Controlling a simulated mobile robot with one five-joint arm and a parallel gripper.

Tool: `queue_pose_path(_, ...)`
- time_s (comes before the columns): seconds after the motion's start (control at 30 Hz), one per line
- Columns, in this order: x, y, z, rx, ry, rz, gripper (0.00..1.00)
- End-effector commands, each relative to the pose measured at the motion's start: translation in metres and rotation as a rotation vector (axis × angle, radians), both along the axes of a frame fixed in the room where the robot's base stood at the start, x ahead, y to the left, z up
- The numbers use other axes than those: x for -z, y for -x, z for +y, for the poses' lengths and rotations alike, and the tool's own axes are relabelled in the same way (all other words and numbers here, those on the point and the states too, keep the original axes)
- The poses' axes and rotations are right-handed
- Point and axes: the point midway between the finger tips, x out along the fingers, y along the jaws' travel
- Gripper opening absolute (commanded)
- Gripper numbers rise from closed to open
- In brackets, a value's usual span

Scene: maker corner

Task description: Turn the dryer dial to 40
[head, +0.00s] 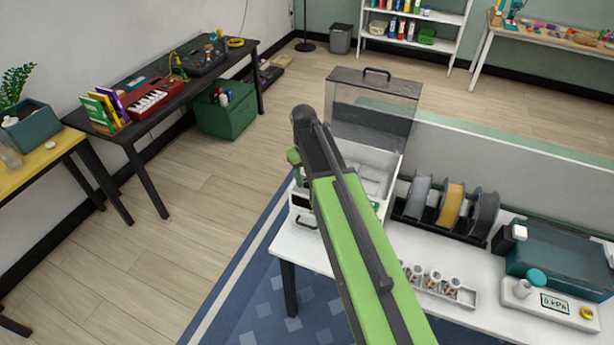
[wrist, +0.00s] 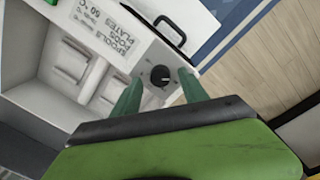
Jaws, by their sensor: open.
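The dryer is a white box (head: 372,178) with a raised clear lid (head: 372,105), at the left end of the white table. In the wrist view its white panel (wrist: 145,48) carries a round black dial (wrist: 160,76) with a small pale mark; the setting is too small to read. My gripper (wrist: 160,80) is open, its two green fingers on either side of the dial in that view. I cannot tell whether they touch it. In the head view the dial is hidden, and only a green finger of my gripper (head: 293,157) shows beside the arm.
A printed label (wrist: 102,38) and a black handle (wrist: 170,30) are near the dial. Right of the dryer stand a spool rack (head: 440,228), a tray of small parts (head: 440,288) and a teal machine (head: 560,262). Open wooden floor (head: 190,215) lies left.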

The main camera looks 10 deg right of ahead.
Motion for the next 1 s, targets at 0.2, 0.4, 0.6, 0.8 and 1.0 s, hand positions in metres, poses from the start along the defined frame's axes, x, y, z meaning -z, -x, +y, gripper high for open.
queue_pose_path(0.2,-0.053,0.001,0.002,0.0,0.0,0.0,0.52)
queue_pose_path(0.4,-0.099,0.001,0.005,0.0,0.0,-0.001,0.52)
queue_pose_path(0.6,-0.143,0.002,0.007,0.0,0.001,-0.001,0.52)
queue_pose_path(0.8,-0.163,0.002,0.008,0.0,0.0,-0.002,0.52)
queue_pose_path(1.0,-0.161,0.002,0.009,0.0,0.0,-0.002,0.52)
